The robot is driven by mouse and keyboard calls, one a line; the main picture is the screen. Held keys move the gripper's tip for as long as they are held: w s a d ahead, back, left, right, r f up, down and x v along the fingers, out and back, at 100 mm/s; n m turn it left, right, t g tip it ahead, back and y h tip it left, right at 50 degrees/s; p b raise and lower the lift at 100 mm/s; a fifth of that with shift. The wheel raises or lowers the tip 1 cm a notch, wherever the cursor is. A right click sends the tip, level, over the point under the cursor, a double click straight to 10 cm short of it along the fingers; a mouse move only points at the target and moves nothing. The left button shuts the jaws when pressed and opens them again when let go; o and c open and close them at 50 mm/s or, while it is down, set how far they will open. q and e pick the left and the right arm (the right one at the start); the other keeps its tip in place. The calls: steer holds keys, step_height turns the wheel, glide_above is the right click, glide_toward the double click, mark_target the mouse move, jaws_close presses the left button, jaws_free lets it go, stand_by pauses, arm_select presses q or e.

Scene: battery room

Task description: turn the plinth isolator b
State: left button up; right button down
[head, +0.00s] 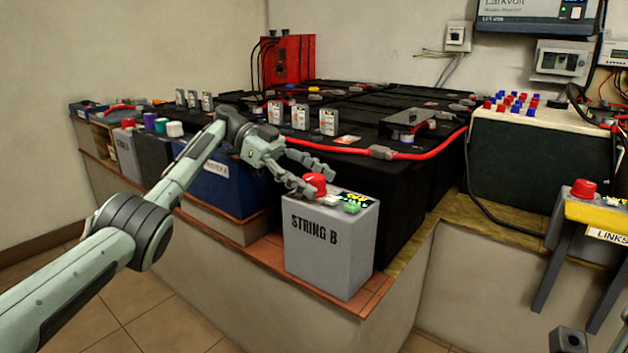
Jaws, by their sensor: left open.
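The plinth isolator b is a grey box (330,262) marked STRING B, standing on the front corner of the tiled ledge. A red knob (316,183) sits on its top at the left, beside a yellow and black label (348,196) and a small green part. My left gripper (320,184) is open at the red knob, with one finger behind it and one at its front left. I cannot tell whether the fingers touch the knob. The fingers partly hide the knob's left side. My right gripper does not show clearly.
Black battery blocks (400,165) with a red cable (400,156) stand close behind the isolator. A blue box (215,178) is to its left, under my left arm. A yellow stand (597,214) marked LINKS with a red knob (583,189) is at the right. The floor in front is clear.

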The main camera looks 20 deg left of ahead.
mark_target(314, 177)
arm_select(q)
step_height(314, 177, up, 10)
steer(key=shift+f, duration=0.1)
stand_by(0.6)
